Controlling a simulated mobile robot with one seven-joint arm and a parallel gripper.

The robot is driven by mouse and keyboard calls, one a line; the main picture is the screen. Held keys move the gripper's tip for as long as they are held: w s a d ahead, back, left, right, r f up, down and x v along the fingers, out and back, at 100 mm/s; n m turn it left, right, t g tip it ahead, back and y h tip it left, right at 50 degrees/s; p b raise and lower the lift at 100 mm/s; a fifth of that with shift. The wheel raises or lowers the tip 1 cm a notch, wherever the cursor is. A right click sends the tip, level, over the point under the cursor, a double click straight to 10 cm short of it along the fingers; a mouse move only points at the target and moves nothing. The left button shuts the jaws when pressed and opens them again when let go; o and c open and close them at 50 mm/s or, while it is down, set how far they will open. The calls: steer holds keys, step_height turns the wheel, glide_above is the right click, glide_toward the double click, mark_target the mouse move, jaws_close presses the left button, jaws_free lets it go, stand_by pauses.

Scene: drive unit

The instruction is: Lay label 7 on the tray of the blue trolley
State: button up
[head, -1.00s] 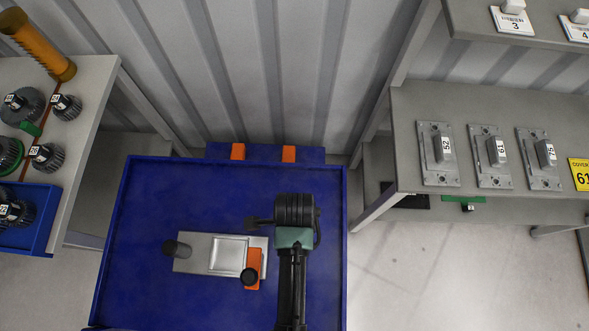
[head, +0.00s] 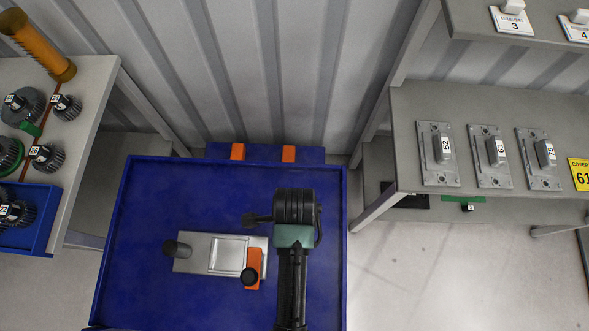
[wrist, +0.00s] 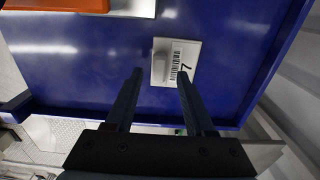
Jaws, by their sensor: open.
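Label 7 (wrist: 187,60), a white plate with a raised white block, a barcode and the number 7, lies flat on the blue tray of the trolley in the wrist view. My gripper (wrist: 160,76) is open, its two dark fingers apart and nothing held between them. The fingertips point toward the label's near edge and look clear of it. In the head view my gripper (head: 295,208) hangs over the right half of the blue trolley tray (head: 160,205) and hides the label and the fingertips.
A metal plate (head: 198,258) with a knob and an orange block (head: 253,270) lies on the tray left of my arm. A grey shelf (head: 420,105) with covers stands right; a table with gears (head: 85,95) stands left.

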step_height(320, 180, up, 9)
steer(key=w+r+n+t, duration=0.4)
steer(key=w+r+t, duration=0.3)
steer(key=w+r, duration=0.55)
steer(key=w+r+n+t, duration=0.5)
steer(key=w+r, duration=0.5)
steer(key=r, duration=0.5)
step_height(320, 180, up, 17)
steer(key=n+t, duration=0.3)
steer(key=t, duration=0.4)
steer(key=s+r+n+t, duration=0.3)
steer(key=s+r+t, duration=0.1)
steer(key=r, duration=0.6)
steer(key=s+r+n+t, duration=0.3)
steer(key=s+r, duration=0.4)
steer(key=r, duration=0.4)
steer(key=shift+d+t, duration=0.4)
steer(key=shift+t, duration=0.3)
